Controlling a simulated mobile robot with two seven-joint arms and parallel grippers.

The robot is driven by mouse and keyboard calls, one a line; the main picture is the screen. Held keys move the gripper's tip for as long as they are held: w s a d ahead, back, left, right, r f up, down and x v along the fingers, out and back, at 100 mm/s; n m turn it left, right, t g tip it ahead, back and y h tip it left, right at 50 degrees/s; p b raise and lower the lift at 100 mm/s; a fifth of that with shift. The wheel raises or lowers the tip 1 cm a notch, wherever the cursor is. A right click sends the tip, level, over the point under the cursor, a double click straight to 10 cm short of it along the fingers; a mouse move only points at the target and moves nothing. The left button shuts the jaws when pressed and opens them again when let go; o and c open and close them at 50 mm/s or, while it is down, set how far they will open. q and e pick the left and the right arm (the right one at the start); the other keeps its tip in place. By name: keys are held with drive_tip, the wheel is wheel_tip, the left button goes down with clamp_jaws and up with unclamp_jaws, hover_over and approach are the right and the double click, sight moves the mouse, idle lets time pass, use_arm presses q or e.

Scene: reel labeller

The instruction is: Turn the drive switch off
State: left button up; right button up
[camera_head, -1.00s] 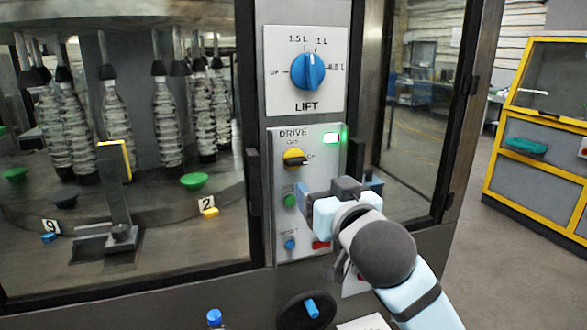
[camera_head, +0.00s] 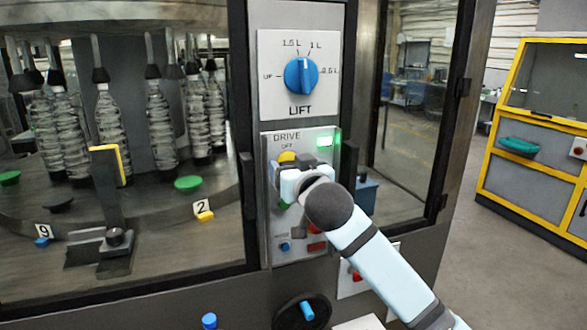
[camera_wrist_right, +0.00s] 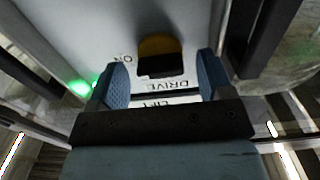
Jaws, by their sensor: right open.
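The drive switch, a yellow knob with a black part (camera_head: 287,157), is on the grey DRIVE panel (camera_head: 265,215), mostly hidden behind my right gripper (camera_head: 282,170) in the head view. In the right wrist view, where the lettering is upside down, the drive switch (camera_wrist_right: 160,52) lies between the two blue fingers of my open right gripper (camera_wrist_right: 164,78), with a gap on each side. The ON mark is visible there; the OFF mark shows in the head view above the knob. The green lamp (camera_head: 325,142) is lit. My left gripper is out of view.
The blue LIFT dial (camera_head: 301,76) is above the DRIVE panel. Blue (camera_head: 285,247) and red (camera_head: 317,246) buttons lie below the gripper. A black handwheel (camera_head: 300,311) is lower down. Glass windows with dark frames flank the panel column.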

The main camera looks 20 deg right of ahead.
drive_tip(key=shift+c, duration=0.5)
drive_tip(key=c, duration=0.8)
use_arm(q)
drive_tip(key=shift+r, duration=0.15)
use_arm(e)
drive_tip(key=shift+c, duration=0.2)
use_arm(q)
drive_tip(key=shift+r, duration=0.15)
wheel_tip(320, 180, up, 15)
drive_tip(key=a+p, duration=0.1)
drive_tip(key=p, duration=1.6)
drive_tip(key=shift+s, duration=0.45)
use_arm(e)
drive_tip(key=shift+n, duration=8.9)
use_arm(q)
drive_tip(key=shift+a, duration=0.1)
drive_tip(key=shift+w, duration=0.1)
